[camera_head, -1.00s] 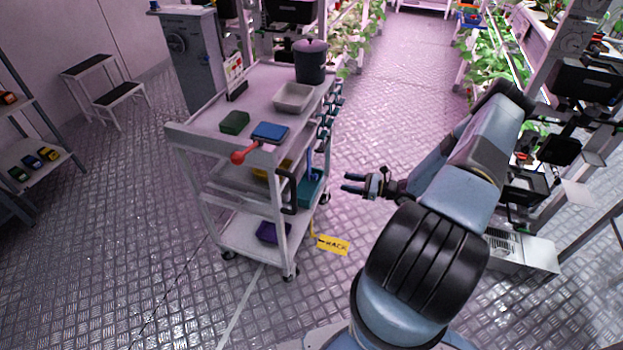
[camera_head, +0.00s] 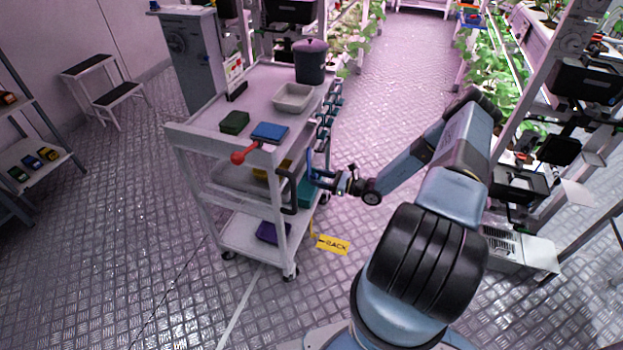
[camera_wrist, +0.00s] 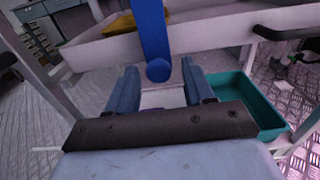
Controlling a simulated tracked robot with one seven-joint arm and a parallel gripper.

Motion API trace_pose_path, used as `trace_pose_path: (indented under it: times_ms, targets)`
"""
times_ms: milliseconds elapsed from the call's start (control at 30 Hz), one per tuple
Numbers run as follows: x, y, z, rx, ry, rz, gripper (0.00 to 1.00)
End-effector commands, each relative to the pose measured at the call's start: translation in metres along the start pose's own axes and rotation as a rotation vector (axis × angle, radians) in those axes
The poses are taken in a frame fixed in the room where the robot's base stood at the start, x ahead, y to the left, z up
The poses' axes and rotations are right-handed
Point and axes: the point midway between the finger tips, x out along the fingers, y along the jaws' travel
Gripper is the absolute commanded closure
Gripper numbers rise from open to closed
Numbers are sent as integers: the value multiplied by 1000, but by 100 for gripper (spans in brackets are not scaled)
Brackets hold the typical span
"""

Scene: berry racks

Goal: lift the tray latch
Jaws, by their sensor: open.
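A blue lever (camera_head: 309,165), seemingly the tray latch, hangs on the right side of the grey cart (camera_head: 180,133). In the wrist view the blue lever (camera_wrist: 151,35) comes down from the top, and its round lower end sits between the tips of my gripper (camera_wrist: 158,78). In the head view my gripper (camera_head: 314,178) is at the cart's right side, by the lever's lower part. Its two fingers are apart, with no visible grip on the lever. I cannot tell whether they touch it. A teal bin (camera_wrist: 258,103) lies below and to the right in the wrist view.
A red-knobbed lever (camera_head: 238,157) and a black handle (camera_head: 287,193) stick out at the cart's front. A yellow item (camera_wrist: 118,24) lies in the cart's middle tray.

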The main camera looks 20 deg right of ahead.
Motion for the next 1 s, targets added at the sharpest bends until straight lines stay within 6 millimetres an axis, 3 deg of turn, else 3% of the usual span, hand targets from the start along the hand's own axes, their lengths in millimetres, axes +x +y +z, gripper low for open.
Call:
trace_pose_path:
  times_ms: [200,567,1000]
  targets:
    - [19,0,0,0,-1,-1,48]
    - [22,0,0,-1,0,-1,48]
    - [22,-1,0,-1,0,-2,90]
